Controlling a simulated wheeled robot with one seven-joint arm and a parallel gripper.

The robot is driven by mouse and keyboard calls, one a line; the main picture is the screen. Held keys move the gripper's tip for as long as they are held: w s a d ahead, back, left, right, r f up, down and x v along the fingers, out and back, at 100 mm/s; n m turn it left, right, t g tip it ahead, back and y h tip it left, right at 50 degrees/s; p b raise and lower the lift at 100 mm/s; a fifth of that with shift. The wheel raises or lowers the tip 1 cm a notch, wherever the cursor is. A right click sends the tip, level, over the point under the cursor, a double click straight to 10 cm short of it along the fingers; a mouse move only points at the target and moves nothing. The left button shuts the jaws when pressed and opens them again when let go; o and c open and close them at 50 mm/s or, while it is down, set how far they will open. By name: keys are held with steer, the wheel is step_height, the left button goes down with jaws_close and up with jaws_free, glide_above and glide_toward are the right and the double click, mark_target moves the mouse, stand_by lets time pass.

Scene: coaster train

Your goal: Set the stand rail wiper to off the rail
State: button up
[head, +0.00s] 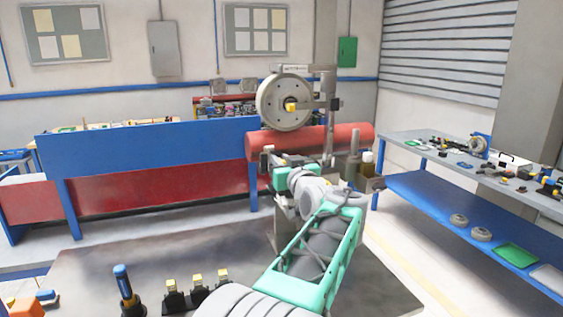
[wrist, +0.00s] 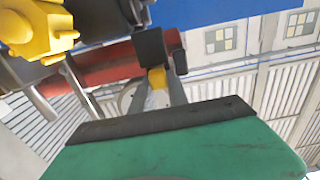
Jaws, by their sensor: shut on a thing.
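My gripper (wrist: 159,92) is shut on a small yellow tab (wrist: 157,77). The tab joins a black block (wrist: 150,48), which looks like the rail wiper's handle; its pad and any contact with the rail cannot be made out. In the head view my gripper (head: 275,164) is at the stand, in front of the red tube (head: 350,137) and below the large grey wheel (head: 280,103). The red tube also shows behind the black block in the wrist view (wrist: 105,66).
A grey upright (head: 331,90) rises beside the wheel. A yellow knob (wrist: 40,28) is at upper left in the wrist view. A blue-handled tool (head: 122,283) and several yellow-topped black pieces stand at the front. A workbench (head: 425,150) is at right.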

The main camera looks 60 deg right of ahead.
jaws_close()
stand_by(0.4)
stand_by(0.4)
